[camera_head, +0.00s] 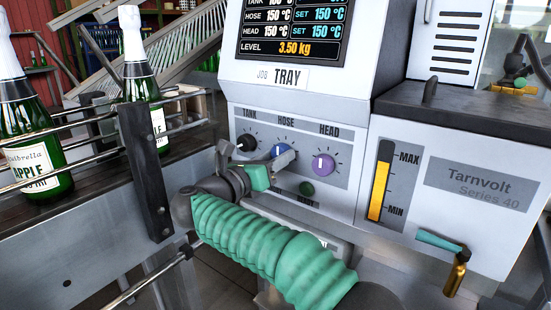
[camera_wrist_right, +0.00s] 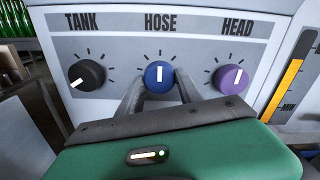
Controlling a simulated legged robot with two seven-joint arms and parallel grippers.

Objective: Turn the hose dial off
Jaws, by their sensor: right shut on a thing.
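The blue hose dial (camera_head: 278,151) is the middle knob on the machine's grey dial panel, under the label HOSE. It also shows in the right wrist view (camera_wrist_right: 159,76), where its white mark points straight up. My right gripper (camera_head: 283,158) reaches up to the panel from below. In the right wrist view its two grey fingers (camera_wrist_right: 158,88) lie on either side of the dial, shut on it. The fingers hide part of the dial's lower edge. My left gripper is not in view.
The black tank dial (camera_wrist_right: 87,76), its mark toward lower left, sits left of the hose dial. The purple head dial (camera_wrist_right: 231,78) sits right. A green button (camera_head: 307,188) is below. Bottles (camera_head: 30,135) stand on a railed conveyor at left. The display (camera_head: 293,30) reads hose 150 °C.

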